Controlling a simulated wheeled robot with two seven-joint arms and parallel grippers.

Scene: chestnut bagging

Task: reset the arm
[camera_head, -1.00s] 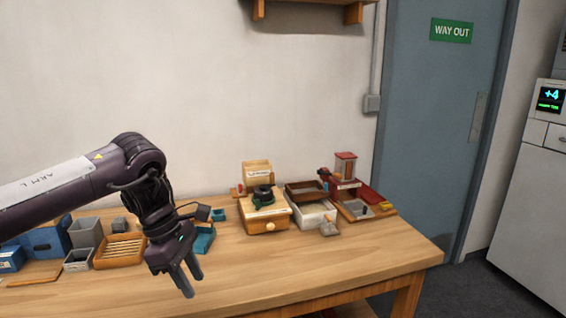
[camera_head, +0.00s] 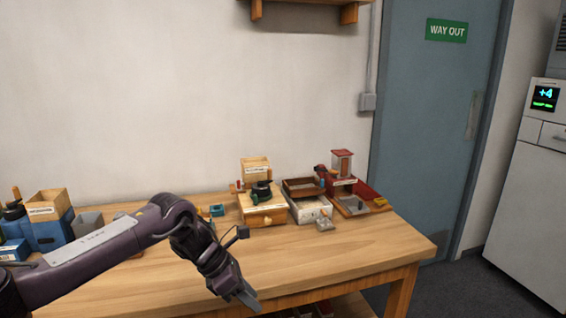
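My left arm reaches in from the left, low across the table's front. Its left gripper (camera_head: 247,298) hangs at the table's front edge, pointing down and to the right. It holds nothing that I can see. The fingers overlap in this view, so the gap between them cannot be made out. My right gripper is not in view.
The wooden table (camera_head: 350,246) has a clear front right. A wooden drawer box (camera_head: 265,215), a white tray (camera_head: 311,211) and a red-topped machine (camera_head: 343,165) stand at the back. Blue (camera_head: 45,232) and grey (camera_head: 88,223) bins stand left, partly behind my arm.

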